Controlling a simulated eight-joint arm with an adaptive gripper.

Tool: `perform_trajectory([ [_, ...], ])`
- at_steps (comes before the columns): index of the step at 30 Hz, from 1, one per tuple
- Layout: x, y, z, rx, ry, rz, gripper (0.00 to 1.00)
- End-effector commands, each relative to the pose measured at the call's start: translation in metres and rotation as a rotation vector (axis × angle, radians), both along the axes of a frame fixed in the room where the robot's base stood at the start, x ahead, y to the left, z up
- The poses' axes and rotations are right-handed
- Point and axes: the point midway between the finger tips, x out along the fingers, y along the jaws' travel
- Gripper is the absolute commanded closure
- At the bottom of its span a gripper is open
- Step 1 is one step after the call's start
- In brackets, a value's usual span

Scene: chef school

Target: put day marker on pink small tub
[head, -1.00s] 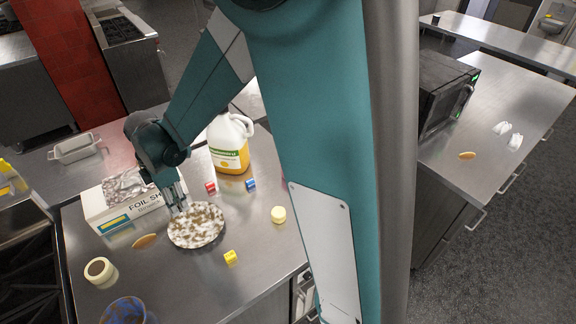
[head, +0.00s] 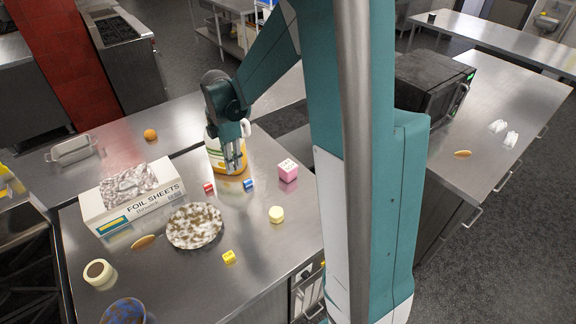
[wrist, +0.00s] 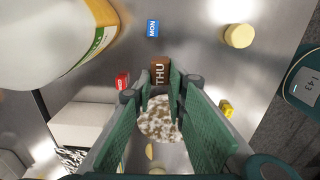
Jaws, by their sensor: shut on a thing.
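My gripper (head: 235,168) is shut on a brown day marker marked THU (wrist: 160,71), held between the fingertips in the wrist view. The marker is too small to make out in the head view. My gripper is in front of the large jug, above the counter. The pink small tub (head: 288,170), with a pale, marked top, stands on the counter to the right of my gripper. It is not visible in the wrist view. Other day markers lie loose: a blue one marked MON (wrist: 152,28), a red one (wrist: 122,81) and a yellow one (wrist: 226,108).
The large jug (head: 213,155) stands close to my gripper. A speckled plate (head: 194,226), a FOIL SHEETS box (head: 155,207), a pale yellow round thing (head: 276,214), a tape roll (head: 98,272) and a blue bowl (head: 123,312) share the counter (head: 250,265). Bare counter surrounds the tub.

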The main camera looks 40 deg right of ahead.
Motion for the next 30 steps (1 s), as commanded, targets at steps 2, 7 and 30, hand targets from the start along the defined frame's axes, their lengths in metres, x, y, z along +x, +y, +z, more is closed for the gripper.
perform_trajectory([
  [2,-0.001,-0.021,0.003,0.000,0.000,-0.009,0.93],
  [7,-0.005,-0.062,0.008,0.000,0.000,-0.016,0.93],
  [30,-0.039,-0.204,0.025,0.000,0.000,-0.039,0.93],
])
